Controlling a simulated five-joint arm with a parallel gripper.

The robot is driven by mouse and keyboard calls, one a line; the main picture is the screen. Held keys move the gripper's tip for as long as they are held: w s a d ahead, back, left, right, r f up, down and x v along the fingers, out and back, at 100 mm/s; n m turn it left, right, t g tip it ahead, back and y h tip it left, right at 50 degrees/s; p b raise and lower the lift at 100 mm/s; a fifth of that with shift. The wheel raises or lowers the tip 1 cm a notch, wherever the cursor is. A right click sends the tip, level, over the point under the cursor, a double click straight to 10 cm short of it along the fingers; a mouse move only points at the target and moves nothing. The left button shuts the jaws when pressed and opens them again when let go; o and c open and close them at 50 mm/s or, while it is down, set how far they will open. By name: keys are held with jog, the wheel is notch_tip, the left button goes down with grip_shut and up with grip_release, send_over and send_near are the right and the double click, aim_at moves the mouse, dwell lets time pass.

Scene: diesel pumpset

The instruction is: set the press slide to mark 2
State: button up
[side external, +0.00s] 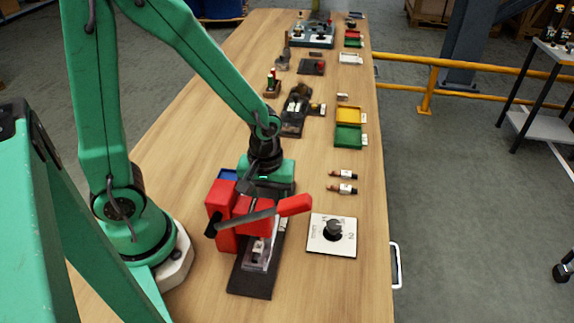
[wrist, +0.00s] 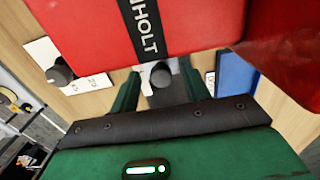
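The red press (side external: 225,210) stands on a dark base near the front of the bench, with a long grey lever ending in a red grip (side external: 294,205). A pale metal part (side external: 259,252) sits low on its base; I cannot tell if this is the slide. My gripper (side external: 266,168) is just behind the press, its fingertips hidden there. In the wrist view my gripper's fingers (wrist: 160,88) are apart, with a dark round knob (wrist: 160,75) visible between them, not clearly touched. The lettered red press body (wrist: 100,28) fills the top. No slide marks are readable.
A white plate with a black knob and a figure 2 (side external: 345,247) lies right of the press. A blue tray (wrist: 236,75) is close at the right. Two small fittings (side external: 343,189), yellow and green trays (side external: 349,136) lie farther back. Bare bench lies between.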

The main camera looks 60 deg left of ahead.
jog(key=shift+r, duration=0.15)
jog(key=shift+r, duration=3.75)
jog(key=s+a+r+m+t, duration=0.2)
jog(key=r+m, duration=0.2)
jog(key=r, duration=0.2)
jog(key=s+a+r+m+t, duration=0.2)
jog(key=r+m+t, duration=0.1)
jog(key=r+m, duration=0.2)
jog(key=shift+a+r+t, duration=0.3)
jog(key=shift+r, duration=0.4)
